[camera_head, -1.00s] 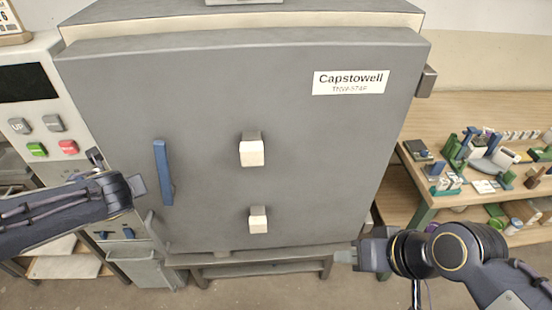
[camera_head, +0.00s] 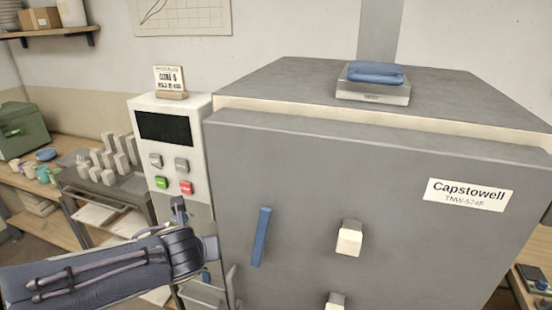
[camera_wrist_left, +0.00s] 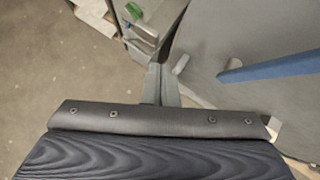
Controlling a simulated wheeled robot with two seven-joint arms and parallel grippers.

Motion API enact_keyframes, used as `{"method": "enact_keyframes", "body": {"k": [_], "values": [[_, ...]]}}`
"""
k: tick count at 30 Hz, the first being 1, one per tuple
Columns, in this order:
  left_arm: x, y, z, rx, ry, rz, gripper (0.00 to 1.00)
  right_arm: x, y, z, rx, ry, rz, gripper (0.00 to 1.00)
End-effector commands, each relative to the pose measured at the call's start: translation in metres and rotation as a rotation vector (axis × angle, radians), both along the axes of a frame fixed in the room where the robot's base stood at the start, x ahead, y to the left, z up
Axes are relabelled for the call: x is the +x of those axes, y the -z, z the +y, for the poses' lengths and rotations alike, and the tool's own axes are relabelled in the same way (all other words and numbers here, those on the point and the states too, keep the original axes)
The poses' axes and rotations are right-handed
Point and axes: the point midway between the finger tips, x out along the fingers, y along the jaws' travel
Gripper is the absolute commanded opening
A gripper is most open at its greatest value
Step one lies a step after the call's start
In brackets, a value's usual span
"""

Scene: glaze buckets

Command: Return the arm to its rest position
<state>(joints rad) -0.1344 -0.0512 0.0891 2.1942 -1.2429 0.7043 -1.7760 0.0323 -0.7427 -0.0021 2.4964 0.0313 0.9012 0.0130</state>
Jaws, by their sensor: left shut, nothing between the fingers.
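My left arm comes in from the left in the head view, with its left gripper (camera_head: 212,248) in front of the lower left of the grey kiln door (camera_head: 300,190). In the left wrist view the fingers (camera_wrist_left: 160,84) are together with nothing between them. The blue door handle (camera_head: 261,237) stands just right of the gripper, apart from it; it also shows as a blue bar in the left wrist view (camera_wrist_left: 275,67). The door looks shut. My right gripper is out of view.
A control panel (camera_head: 172,150) with a dark screen and coloured buttons stands left of the kiln. White knobs (camera_head: 349,238) stick out from the door. Shelving with pale blocks (camera_head: 110,155) is at the left.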

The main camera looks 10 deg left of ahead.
Motion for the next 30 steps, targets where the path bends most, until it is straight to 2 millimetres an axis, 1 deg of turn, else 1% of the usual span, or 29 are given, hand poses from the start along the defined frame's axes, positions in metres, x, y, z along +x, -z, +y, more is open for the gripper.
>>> {"method": "enact_keyframes", "body": {"k": [2,5,8,9,11,12,14,15,18,21,24,27,30], "values": [[-0.010,0.001,0.006,-0.079,-0.091,-0.009,0.00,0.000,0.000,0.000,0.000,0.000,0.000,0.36],[-0.038,0.005,0.016,-0.306,-0.350,-0.033,0.00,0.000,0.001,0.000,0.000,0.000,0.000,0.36],[-0.079,0.013,0.020,-0.641,-0.747,-0.064,0.00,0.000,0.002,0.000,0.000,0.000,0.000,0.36],[-0.096,0.016,0.019,-0.788,-0.925,-0.075,0.00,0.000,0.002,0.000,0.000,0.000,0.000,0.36],[-0.120,0.021,0.013,-1.001,-1.195,-0.083,0.00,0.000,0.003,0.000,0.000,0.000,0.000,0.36],[-0.134,0.024,0.007,-1.138,-1.370,-0.083,0.00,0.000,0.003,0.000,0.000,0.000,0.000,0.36],[-0.153,0.027,-0.004,-1.322,-1.625,-0.073,0.00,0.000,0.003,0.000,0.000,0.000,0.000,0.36],[-0.163,0.028,-0.012,-1.433,-1.781,-0.059,0.00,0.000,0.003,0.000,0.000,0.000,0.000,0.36],[-0.182,0.028,-0.030,-1.644,-2.113,-0.006,0.00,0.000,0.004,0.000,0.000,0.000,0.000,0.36],[-0.193,0.027,-0.044,-1.767,-2.340,0.054,0.00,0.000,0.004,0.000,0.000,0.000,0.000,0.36],[-0.197,0.025,-0.051,-1.824,-2.460,0.093,0.00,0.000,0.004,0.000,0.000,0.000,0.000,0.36],[-0.199,0.024,-0.054,-1.838,-2.497,0.106,0.00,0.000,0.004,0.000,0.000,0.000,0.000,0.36],[-0.198,0.024,-0.054,-1.837,-2.496,0.105,0.00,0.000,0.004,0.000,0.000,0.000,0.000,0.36]]}}
